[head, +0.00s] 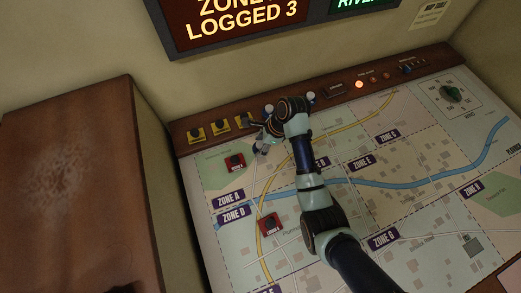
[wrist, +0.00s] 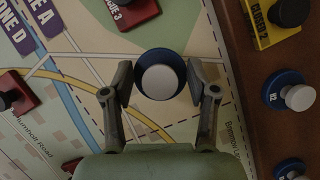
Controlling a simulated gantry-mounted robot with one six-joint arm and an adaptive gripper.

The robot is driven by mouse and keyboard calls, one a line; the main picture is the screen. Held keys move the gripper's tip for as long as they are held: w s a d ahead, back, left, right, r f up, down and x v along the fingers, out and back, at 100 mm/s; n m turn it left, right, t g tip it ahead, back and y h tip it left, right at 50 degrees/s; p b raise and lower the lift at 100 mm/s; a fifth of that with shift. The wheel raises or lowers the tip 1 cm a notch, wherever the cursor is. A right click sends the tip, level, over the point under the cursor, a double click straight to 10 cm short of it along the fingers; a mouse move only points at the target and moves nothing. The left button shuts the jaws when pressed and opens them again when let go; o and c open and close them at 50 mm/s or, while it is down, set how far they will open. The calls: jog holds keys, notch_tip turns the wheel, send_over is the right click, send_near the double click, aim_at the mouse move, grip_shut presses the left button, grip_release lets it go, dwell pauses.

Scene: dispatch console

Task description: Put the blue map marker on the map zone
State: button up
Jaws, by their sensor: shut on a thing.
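In the wrist view, a blue round marker (wrist: 158,58) with a pale knob on top sits between the fingers of my gripper (wrist: 158,95), which is shut on it. Beneath it is the map, close to the map's edge along the brown console strip. I cannot tell whether the marker touches the map. In the head view my gripper (head: 262,146) is over the map's upper left, right of the Zone A area, and mostly hides the marker. The map (head: 420,150) has several zones marked by dashed lines and purple labels.
Red markers stand on the map at Zone A (head: 235,163) and below Zone D (head: 270,225). Several yellow markers (head: 196,135) line the strip at left. Other blue markers, one labelled R2 (wrist: 283,90), stand on the strip. A brown cabinet (head: 70,190) stands left.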

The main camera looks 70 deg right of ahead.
notch_tip(320, 180, down, 4)
jog(key=shift+f+b, duration=0.2)
jog(key=shift+b, duration=0.4)
jog(key=shift+r, duration=0.1)
jog(key=o, duration=1.2)
jog(key=shift+c, duration=0.2)
jog(key=p+v, duration=0.3)
jog(key=v, duration=0.9)
